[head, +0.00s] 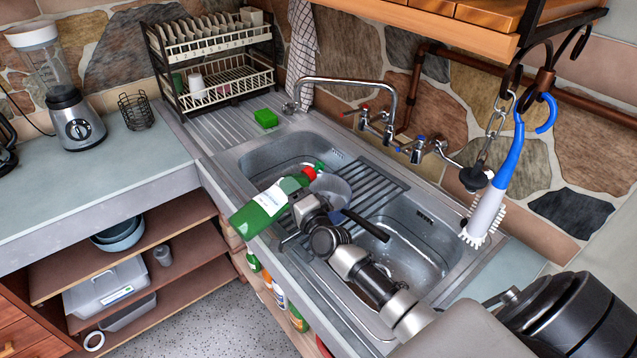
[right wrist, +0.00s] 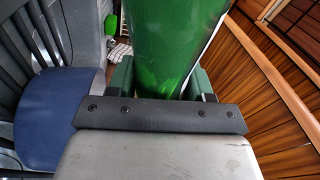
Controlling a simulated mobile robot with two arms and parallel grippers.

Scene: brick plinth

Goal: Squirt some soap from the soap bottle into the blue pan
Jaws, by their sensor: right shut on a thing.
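The green soap bottle (head: 262,207) has a white label and a red cap. It lies tilted over the front of the sink, its cap end up and right, close to the blue pan. My right gripper (head: 292,202) is shut around the bottle, and the green body shows between the fingers in the right wrist view (right wrist: 165,45). The pan (head: 333,186) looks grey-blue, with a black handle, and sits by the ridged drainer between the basins. My gripper and the bottle partly hide it. Its blue side shows in the right wrist view (right wrist: 50,115). My left gripper is not in view.
A green sponge (head: 265,118) lies behind the left basin. The tap (head: 345,82) arches over the sink from the back wall. A blue-handled brush (head: 492,205) hangs at the right. A dish rack (head: 215,75) stands at the back left. The left counter is mostly clear.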

